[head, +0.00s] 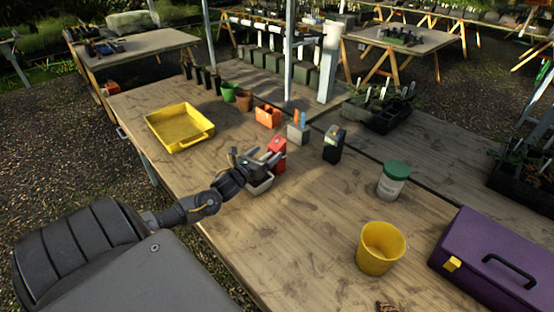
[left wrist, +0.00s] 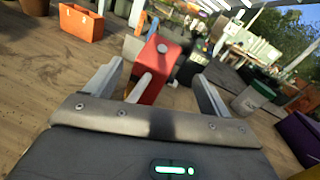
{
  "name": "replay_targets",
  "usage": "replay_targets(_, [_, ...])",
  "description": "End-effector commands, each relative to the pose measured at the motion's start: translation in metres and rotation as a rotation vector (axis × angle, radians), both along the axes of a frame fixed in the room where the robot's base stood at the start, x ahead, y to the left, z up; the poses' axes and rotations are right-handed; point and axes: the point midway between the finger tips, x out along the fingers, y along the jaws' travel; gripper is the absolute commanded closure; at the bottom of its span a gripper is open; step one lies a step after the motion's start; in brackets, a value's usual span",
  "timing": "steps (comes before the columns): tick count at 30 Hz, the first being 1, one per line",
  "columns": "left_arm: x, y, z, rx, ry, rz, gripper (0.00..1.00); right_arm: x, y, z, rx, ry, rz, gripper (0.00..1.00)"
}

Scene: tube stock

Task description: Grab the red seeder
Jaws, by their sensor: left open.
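The red seeder (head: 277,148) stands on the wooden table (head: 330,215), just beyond my left gripper (head: 266,160) in the head view. The left gripper is open and holds nothing. Whether the left finger touches the seeder I cannot tell. My right gripper is not in view.
An orange box (head: 267,116), a grey holder (head: 298,134) and a black box (head: 333,146) stand close by. A yellow tray (head: 205,138), white tub (head: 391,185), yellow pot (head: 381,250) and purple toolbox (head: 490,258) stand farther off.

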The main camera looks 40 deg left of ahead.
Motion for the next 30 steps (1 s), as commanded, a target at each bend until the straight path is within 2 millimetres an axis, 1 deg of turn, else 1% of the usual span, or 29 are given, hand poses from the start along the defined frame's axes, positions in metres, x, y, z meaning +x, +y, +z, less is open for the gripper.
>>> replay_targets(5, [0.007,0.001,0.004,-0.001,-0.002,0.000,0.18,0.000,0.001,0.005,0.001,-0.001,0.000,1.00])
replay_targets(10, [0.032,0.007,0.016,-0.002,-0.003,0.002,0.18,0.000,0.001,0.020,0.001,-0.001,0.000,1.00])
replay_targets(12, [0.041,0.008,0.012,-0.003,-0.002,0.000,0.18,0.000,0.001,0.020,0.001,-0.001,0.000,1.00])
replay_targets(15, [0.050,0.008,0.011,-0.001,-0.001,-0.001,0.18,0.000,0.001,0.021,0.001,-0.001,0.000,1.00])
replay_targets(23, [0.053,0.008,0.009,0.000,0.001,-0.002,0.18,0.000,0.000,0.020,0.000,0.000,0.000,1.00])
replay_targets(26, [0.052,0.008,0.009,0.000,0.001,-0.002,0.29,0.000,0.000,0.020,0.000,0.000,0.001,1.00])
replay_targets(30, [0.052,0.008,0.009,0.000,0.000,-0.002,0.47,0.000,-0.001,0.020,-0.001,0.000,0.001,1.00])
